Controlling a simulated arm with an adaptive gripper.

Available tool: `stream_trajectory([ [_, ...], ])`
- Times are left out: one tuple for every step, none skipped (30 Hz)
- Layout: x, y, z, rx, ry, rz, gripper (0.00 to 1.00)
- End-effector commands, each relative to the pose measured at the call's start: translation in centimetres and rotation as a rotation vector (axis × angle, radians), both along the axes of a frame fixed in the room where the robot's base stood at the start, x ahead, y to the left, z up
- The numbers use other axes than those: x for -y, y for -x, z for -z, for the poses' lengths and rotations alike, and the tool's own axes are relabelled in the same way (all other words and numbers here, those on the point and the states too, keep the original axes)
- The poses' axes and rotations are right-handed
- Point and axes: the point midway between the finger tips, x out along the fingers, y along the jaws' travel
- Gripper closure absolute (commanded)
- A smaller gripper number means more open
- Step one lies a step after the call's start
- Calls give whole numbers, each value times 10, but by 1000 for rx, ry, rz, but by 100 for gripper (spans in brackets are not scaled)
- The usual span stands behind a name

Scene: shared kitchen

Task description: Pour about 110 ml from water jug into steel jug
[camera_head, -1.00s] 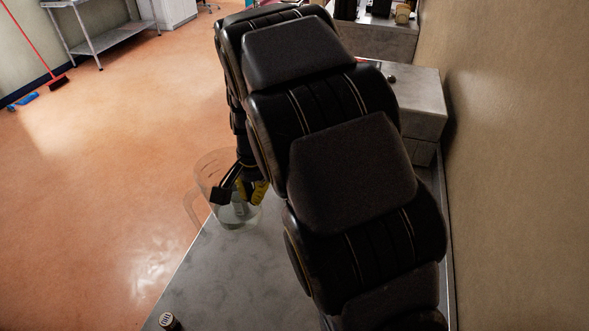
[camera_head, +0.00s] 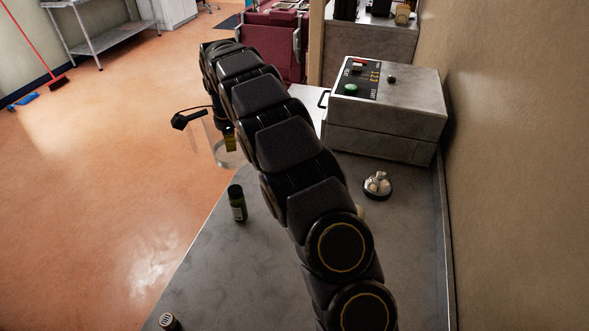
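The water jug (camera_head: 202,146) is a clear, see-through vessel left of my arm. Its base shows against the orange floor at the counter's left edge, so it appears lifted. My gripper (camera_head: 208,129) is at the jug's upper part, with a black finger to the left and a yellow-marked finger at its right side. The fingers are spread about the jug's width and appear closed on it; the exact contact is unclear. The water level cannot be made out. The steel jug is not visible; my arm hides part of the counter.
A dark green bottle (camera_head: 237,203) stands near the counter's left edge, below the jug in the picture. A small shaker (camera_head: 169,322) is at the front. A silver-topped item (camera_head: 377,185) and a grey machine (camera_head: 385,110) stand to the right.

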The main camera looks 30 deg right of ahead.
Motion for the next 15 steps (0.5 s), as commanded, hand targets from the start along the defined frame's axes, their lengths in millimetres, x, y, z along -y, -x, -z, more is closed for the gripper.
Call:
stream_trajectory([
  [0,-5,-1,8,2,15,100],
  [0,-6,0,9,2,26,100],
  [1,-8,0,9,2,39,100],
  [1,-9,0,9,3,49,100],
  [1,-11,0,8,4,58,100],
  [1,-10,8,6,4,61,100],
  [1,-10,14,7,4,60,100],
  [1,-10,19,7,4,59,100],
  [1,-9,26,7,3,58,100],
  [1,-9,30,8,4,58,100],
  [1,-10,36,9,4,58,100],
  [1,-9,45,10,3,58,100],
  [1,-9,51,8,4,58,100],
  [1,-9,56,7,3,58,100],
  [1,-8,61,8,4,58,100],
])
